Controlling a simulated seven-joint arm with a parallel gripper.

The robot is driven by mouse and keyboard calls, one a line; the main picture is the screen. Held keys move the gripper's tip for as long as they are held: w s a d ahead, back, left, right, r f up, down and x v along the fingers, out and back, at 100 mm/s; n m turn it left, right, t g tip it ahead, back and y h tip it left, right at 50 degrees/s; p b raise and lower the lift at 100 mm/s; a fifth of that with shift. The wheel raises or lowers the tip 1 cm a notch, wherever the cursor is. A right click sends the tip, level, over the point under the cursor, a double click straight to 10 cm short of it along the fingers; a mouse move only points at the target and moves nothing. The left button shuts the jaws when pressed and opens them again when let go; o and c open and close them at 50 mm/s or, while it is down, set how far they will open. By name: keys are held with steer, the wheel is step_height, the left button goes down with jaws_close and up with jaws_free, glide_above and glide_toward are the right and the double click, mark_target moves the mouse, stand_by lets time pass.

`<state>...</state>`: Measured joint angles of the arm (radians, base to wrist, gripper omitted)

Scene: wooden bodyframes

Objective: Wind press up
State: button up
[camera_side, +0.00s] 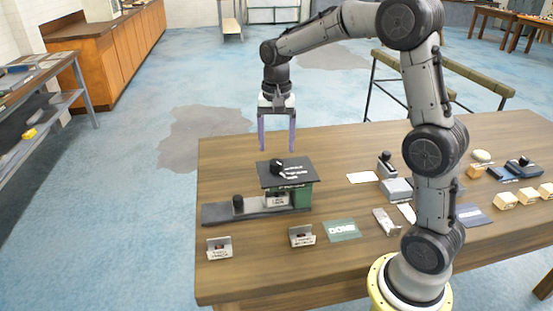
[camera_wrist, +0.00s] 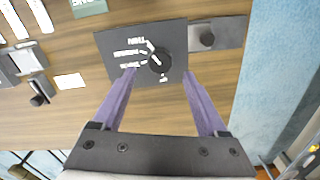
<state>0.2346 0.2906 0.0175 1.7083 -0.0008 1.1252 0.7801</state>
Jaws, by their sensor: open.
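The press is a green block with a dark top plate (camera_side: 290,172) on a dark base (camera_side: 225,213), at the left of the table in the side view. A black knob (camera_side: 277,168) with a pointer sits on the plate, with white lettering beside it. In the wrist view the plate (camera_wrist: 115,48) and the knob (camera_wrist: 159,60) lie just beyond my fingertips. My gripper (camera_side: 277,148) points down above the plate, open and empty, apart from the knob. It also shows in the wrist view (camera_wrist: 158,72).
Two small labelled holders (camera_side: 219,248) (camera_side: 302,236) stand at the table's front left. A green "DONE" mat (camera_side: 342,230) lies right of the press. Grey devices (camera_side: 397,188) and several wooden blocks (camera_side: 505,200) are further right. The table's left strip is clear.

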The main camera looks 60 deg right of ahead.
mark_target(277, 162)
steer(key=shift+f, duration=2.75)
steer(key=shift+c, duration=0.3)
jaws_close()
